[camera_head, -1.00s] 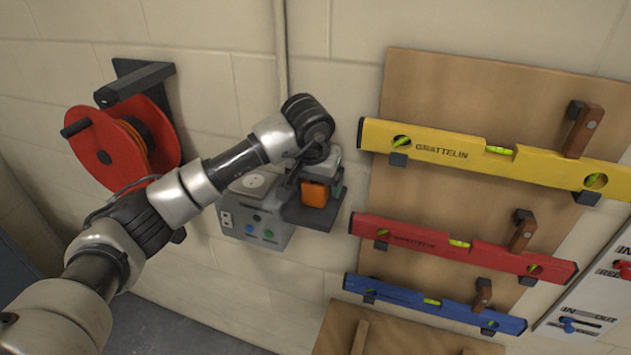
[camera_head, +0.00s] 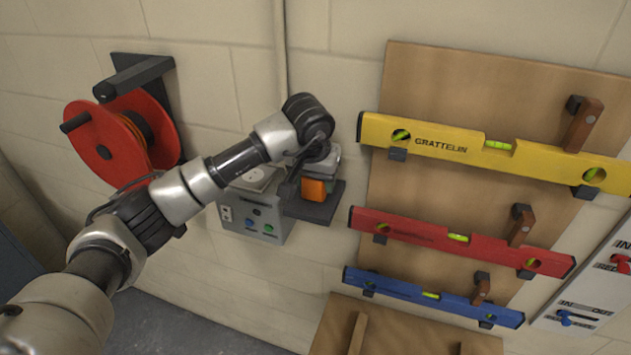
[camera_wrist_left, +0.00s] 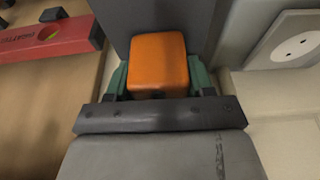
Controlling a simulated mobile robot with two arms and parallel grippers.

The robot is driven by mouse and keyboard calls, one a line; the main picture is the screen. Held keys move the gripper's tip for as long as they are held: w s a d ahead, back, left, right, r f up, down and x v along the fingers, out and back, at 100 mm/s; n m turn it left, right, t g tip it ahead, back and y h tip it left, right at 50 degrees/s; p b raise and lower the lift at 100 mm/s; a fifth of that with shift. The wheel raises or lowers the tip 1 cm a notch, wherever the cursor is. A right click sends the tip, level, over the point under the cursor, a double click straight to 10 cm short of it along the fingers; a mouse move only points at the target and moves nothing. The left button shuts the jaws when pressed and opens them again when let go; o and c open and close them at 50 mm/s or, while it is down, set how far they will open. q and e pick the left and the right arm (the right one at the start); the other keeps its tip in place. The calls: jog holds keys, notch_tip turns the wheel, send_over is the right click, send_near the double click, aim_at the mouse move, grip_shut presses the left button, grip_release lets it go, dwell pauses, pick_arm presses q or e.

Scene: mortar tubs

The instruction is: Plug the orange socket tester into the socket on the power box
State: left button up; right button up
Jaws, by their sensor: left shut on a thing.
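The orange socket tester (camera_head: 313,189) is a small block at the dark shelf beside the power box; it also shows in the left wrist view (camera_wrist_left: 158,62). My left gripper (camera_head: 309,178) is shut on it, with green finger pads (camera_wrist_left: 117,80) on either side. I cannot tell whether the tester still touches the shelf. The grey power box (camera_head: 252,222) is on the wall to the left of the gripper. Its round socket (camera_head: 256,175) is on the top face, partly beside my arm, and shows at upper right in the left wrist view (camera_wrist_left: 294,46). My right gripper is not in view.
The dark shelf (camera_head: 325,210) juts out to the right of the box. A red cable reel (camera_head: 100,145) hangs at left. Yellow (camera_head: 450,146), red (camera_head: 450,240) and blue (camera_head: 410,295) levels hang on a wooden board at right. A pipe runs up the wall behind.

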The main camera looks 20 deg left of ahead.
pick_arm(q)
jog(key=shift+r, duration=0.15)
notch_tip(320, 180, up, 9)
jog(key=b, duration=0.3)
jog(key=shift+b, duration=0.4)
jog(key=shift+r, duration=0.35)
